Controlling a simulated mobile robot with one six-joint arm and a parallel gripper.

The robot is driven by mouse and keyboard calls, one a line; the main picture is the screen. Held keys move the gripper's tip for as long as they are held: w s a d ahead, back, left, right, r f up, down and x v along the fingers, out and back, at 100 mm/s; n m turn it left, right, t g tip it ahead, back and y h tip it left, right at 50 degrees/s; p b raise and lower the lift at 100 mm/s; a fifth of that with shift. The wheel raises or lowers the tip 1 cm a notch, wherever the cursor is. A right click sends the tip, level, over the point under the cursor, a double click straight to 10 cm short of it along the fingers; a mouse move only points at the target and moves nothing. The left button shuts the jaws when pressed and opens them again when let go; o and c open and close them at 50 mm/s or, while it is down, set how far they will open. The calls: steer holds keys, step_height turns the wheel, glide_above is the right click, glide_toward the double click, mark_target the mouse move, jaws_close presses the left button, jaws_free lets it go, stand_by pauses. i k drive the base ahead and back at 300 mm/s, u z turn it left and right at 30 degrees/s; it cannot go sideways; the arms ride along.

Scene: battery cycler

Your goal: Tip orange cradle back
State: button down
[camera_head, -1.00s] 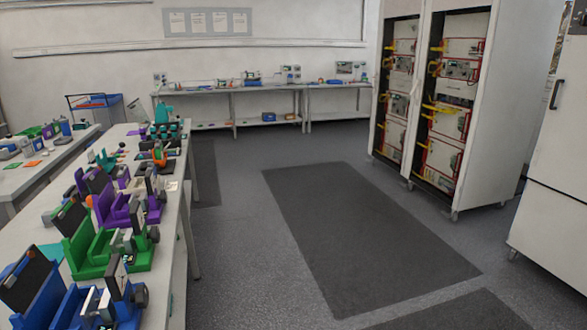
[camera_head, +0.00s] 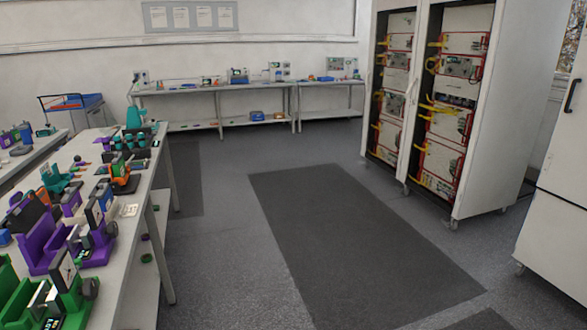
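A small orange and black device, which looks like the orange cradle (camera_head: 122,180), stands on the long white bench at the left, past the purple cradle. It is small in view, and I cannot tell its tilt. A purple cradle (camera_head: 45,240) and a green cradle (camera_head: 65,300) stand nearer to me on the same bench. A teal rack (camera_head: 128,140) stands beyond the orange one. My gripper is not in view.
The white bench (camera_head: 140,225) runs along the left. Dark mats (camera_head: 345,235) lie on the open floor to its right. Tall white cabinets (camera_head: 490,120) with red-framed equipment stand at the right. A back bench (camera_head: 205,88) lines the wall.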

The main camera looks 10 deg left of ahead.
mark_target(122, 181)
steer(key=z, duration=0.05)
steer(key=i, duration=3.55)
steer(key=z, duration=1.15)
steer(key=k, duration=0.2)
steer(key=u, duration=3.35)
